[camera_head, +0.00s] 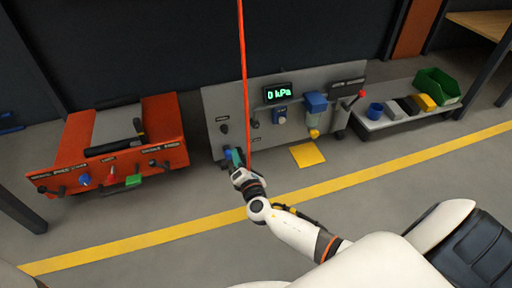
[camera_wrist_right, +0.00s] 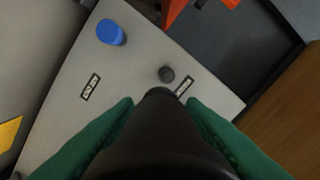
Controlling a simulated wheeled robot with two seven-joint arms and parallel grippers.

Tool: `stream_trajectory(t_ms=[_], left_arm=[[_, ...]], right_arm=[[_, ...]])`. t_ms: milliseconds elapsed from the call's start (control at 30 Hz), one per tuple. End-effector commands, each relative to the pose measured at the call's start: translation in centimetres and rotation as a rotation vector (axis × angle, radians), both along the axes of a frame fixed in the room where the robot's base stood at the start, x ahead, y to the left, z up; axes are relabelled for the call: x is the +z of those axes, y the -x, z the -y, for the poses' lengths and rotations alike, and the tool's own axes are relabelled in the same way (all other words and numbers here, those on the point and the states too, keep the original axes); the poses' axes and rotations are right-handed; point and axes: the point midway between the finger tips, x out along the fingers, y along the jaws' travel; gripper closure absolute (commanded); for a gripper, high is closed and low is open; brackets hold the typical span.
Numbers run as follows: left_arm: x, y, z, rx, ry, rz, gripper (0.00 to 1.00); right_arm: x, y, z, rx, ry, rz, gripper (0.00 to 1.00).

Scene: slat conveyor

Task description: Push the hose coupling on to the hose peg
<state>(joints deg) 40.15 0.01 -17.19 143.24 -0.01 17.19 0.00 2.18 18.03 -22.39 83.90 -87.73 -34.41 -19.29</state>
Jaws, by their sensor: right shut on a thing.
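My right gripper (camera_head: 237,158) is at the lower left of the grey panel (camera_head: 213,104). In the right wrist view its green fingers (camera_wrist_right: 160,125) are shut on a black, round hose coupling (camera_wrist_right: 160,145). A short dark peg (camera_wrist_right: 167,74), which looks like the hose peg, stands out of the panel just beyond the coupling's far end. The two look apart in the picture; I cannot tell the depth between them. A red hose (camera_head: 243,70) runs from the top of the head view down to my right gripper. My left gripper is not in view.
A blue cylinder (camera_wrist_right: 111,32) stands on the panel left of the peg, with small labels nearby. The panel carries a "0 kPa" display (camera_head: 283,92) and a blue-topped unit (camera_head: 316,103). A red cart (camera_head: 70,138) stands left. A low shelf (camera_head: 385,123) with bins is right.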

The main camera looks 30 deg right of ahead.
Motion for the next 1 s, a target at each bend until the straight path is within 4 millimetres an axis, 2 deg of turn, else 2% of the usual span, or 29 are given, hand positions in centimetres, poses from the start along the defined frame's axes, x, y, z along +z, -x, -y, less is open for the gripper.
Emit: stream_trajectory(t_ms=[100,200,1000], left_arm=[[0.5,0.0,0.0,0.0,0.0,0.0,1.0],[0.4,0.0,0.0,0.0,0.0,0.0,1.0],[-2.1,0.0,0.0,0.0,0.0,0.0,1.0]], right_arm=[[0.3,0.0,-1.4,0.001,0.091,-0.019,1.0],[0.2,-0.2,-1.7,0.0,0.121,-0.024,1.0],[0.0,-7.1,0.0,0.001,0.12,-0.024,1.0]])
